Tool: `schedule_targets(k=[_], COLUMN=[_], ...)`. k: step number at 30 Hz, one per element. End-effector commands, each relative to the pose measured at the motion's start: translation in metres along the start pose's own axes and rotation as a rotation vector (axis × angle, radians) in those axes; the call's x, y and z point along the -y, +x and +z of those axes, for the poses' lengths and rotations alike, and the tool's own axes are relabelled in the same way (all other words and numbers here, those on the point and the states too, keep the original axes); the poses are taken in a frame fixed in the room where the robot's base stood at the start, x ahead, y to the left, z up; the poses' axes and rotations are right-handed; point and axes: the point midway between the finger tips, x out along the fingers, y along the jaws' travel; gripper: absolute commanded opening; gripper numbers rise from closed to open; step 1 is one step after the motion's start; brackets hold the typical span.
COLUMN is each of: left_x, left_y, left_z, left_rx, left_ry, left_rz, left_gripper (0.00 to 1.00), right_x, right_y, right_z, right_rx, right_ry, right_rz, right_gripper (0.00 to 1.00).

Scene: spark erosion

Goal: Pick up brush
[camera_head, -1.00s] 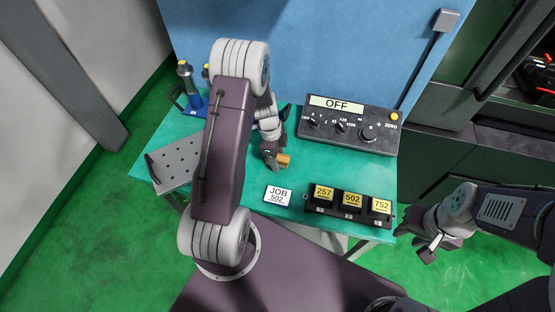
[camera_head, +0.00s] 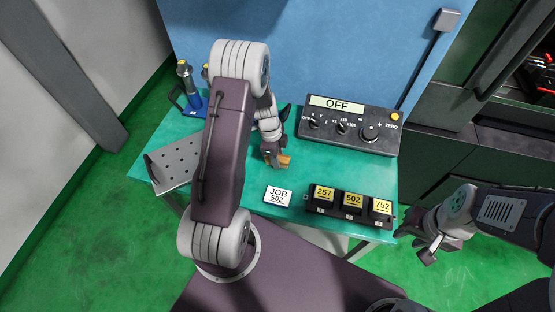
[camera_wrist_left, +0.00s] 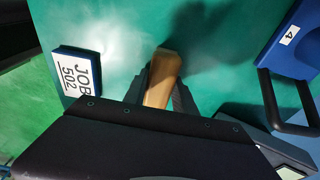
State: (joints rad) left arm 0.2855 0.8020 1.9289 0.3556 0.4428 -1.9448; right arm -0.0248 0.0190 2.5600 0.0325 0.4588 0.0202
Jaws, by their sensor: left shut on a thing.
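My left gripper (camera_head: 273,160) is over the teal table, left of the control box. It is shut on the brush (camera_head: 285,161), of which a tan, wood-coloured block shows. In the left wrist view the brush (camera_wrist_left: 163,80) sits between the two dark fingers, its tan end pointing away from the gripper. The rest of the brush is hidden by the gripper. My right gripper (camera_head: 430,250) is off the table's right front corner, away from the brush; its jaw opening is too small to tell.
A JOB 502 card (camera_head: 279,195) and a black holder (camera_head: 316,211) with blocks 257, 502 and 752 lie at the table's front. The control box (camera_head: 350,127) reads OFF. A perforated plate (camera_head: 175,165) and a blue rack (camera_head: 193,108) are at left.

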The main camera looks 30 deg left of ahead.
Motion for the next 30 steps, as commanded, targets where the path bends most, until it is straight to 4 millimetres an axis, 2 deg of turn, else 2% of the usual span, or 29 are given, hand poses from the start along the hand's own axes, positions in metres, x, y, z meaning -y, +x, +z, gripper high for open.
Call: schedule_targets(k=[5, 10, 11, 17, 24, 30], left_x=[0.000, 0.000, 0.001, 0.001, -0.015, -0.027], left_y=[-0.001, -0.010, -0.010, -0.047, -0.069, -0.088], left_z=[0.000, -0.002, -0.002, -0.007, -0.066, -0.108], left_rx=[0.000, 0.000, 0.000, 0.000, -0.001, -0.001], left_ry=[0.000, 0.000, 0.000, 0.001, 0.008, 0.006], left_rz=[-0.001, 0.001, -0.002, -0.007, -0.004, -0.003], left_gripper=[0.00, 0.00, 0.00, 0.00, 0.00, 0.00], right_x=[0.000, 0.000, 0.000, 0.000, 0.000, 0.000], right_y=[-0.001, -0.015, -0.012, -0.002, 0.005, 0.008], right_z=[0.000, -0.002, -0.001, 0.000, 0.001, 0.001], right_rx=[0.000, 0.000, -0.001, 0.000, 0.000, 0.000], right_ry=[0.000, 0.000, 0.000, 0.000, 0.000, 0.000], right_rz=[0.000, 0.000, 0.000, 0.000, 0.000, 0.000], right_gripper=[0.35, 0.35, 0.35, 0.35, 0.35, 0.35])
